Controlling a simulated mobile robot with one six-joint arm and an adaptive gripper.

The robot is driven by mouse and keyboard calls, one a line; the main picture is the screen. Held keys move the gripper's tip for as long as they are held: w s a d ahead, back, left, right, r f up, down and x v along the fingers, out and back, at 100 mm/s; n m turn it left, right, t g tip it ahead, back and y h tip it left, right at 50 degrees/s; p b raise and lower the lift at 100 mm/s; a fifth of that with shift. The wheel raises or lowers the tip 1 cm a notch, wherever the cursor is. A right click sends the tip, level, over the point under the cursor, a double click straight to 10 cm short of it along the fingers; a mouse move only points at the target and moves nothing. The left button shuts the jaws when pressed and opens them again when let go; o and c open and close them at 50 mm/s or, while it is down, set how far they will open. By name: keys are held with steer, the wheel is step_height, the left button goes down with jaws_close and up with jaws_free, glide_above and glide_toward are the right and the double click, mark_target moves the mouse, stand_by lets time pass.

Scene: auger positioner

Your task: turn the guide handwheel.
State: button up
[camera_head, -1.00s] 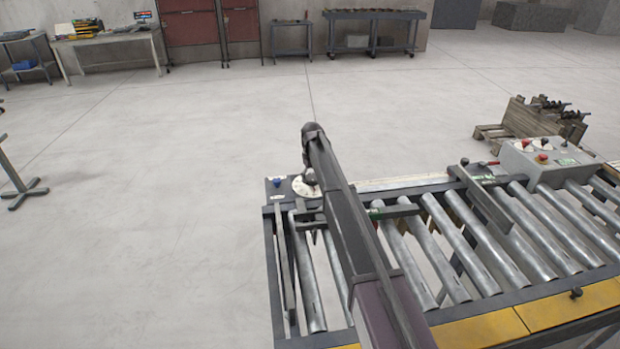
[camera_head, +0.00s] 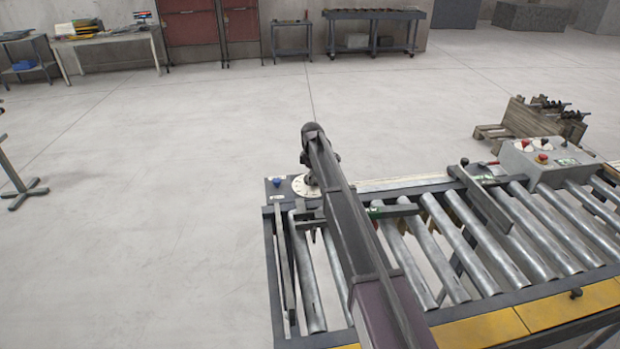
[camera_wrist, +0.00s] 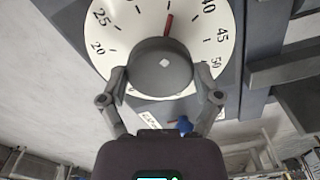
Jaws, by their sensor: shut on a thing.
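The guide handwheel is a dark grey round knob (camera_wrist: 160,68) in front of a white dial (camera_wrist: 101,20) with black numbers and a red pointer (camera_wrist: 168,25). In the wrist view, the pointer stands between the 25 and 40 marks. My gripper (camera_wrist: 162,84) is shut on the knob, with one finger on each side of it. In the head view, the white dial (camera_head: 301,186) shows at the far left corner of the roller conveyor, and my arm hides the knob and most of the gripper.
The conveyor's metal rollers (camera_head: 448,240) run to the right of my arm. A grey control box (camera_head: 545,160) with a red button stands on its far side. A blue knob (camera_wrist: 185,124) sits beside the dial.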

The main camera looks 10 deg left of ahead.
steer(key=shift+s+n, duration=0.25)
steer(key=shift+n, duration=0.15)
steer(key=o, duration=0.9)
steer(key=shift+a, duration=0.1)
steer(key=shift+r, duration=0.1)
steer(key=shift+w, duration=0.1)
